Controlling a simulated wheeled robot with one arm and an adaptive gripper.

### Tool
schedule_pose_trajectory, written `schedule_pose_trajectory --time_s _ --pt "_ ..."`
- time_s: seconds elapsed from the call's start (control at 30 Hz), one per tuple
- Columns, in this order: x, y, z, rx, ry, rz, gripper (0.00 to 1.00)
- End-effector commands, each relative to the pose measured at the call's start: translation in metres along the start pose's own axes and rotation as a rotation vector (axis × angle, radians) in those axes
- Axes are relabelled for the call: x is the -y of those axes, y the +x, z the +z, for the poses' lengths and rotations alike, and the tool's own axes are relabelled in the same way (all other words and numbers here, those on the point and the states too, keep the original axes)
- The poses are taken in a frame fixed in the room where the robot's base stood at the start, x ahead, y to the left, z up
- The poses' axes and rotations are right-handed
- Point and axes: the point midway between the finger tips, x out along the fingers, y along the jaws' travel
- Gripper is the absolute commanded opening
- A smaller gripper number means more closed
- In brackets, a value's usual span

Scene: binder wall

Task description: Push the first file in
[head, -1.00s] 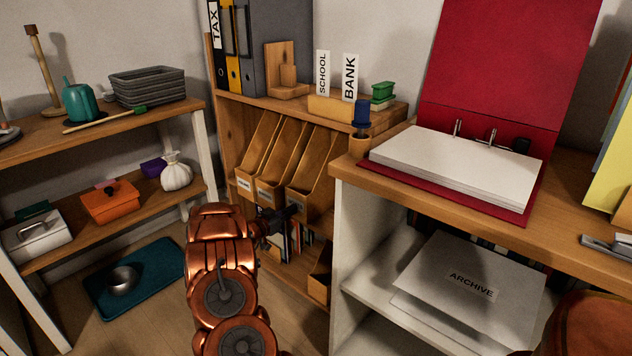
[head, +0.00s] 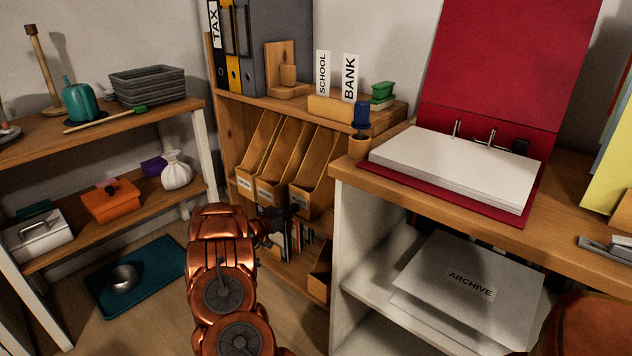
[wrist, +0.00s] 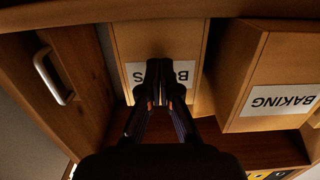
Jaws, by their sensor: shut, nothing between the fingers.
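Wooden magazine files stand side by side on the middle shelf of the wooden bookcase. In the head view my gripper (head: 288,212) is low in front of the right-hand file (head: 316,180). In the wrist view, which is upside down, my gripper (wrist: 166,68) is shut and empty. Its fingertips cover the middle of a white label on one file (wrist: 197,42) and look close to or against its front. A file labelled BAKING (wrist: 262,72) is to the right there and seems to stick out more. The covered label is not fully readable.
A white shelf unit (head: 338,250) stands close to the right of my arm. Books fill a lower shelf. The wrist view shows a wooden panel with a pale handle (wrist: 54,77) at left. Some open floor (head: 150,320) lies to the left.

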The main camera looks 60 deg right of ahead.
Motion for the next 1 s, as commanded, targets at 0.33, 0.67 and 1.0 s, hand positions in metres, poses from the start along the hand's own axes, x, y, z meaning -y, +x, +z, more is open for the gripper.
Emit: schedule_pose_trajectory --time_s 0.33,0.67,1.0 --pt "0.000 -0.018 0.001 0.000 -0.002 -0.002 0.00" --pt "0.001 -0.033 0.002 0.001 0.001 -0.002 0.00" --pt "0.000 -0.041 0.003 0.000 0.001 -0.001 0.00"
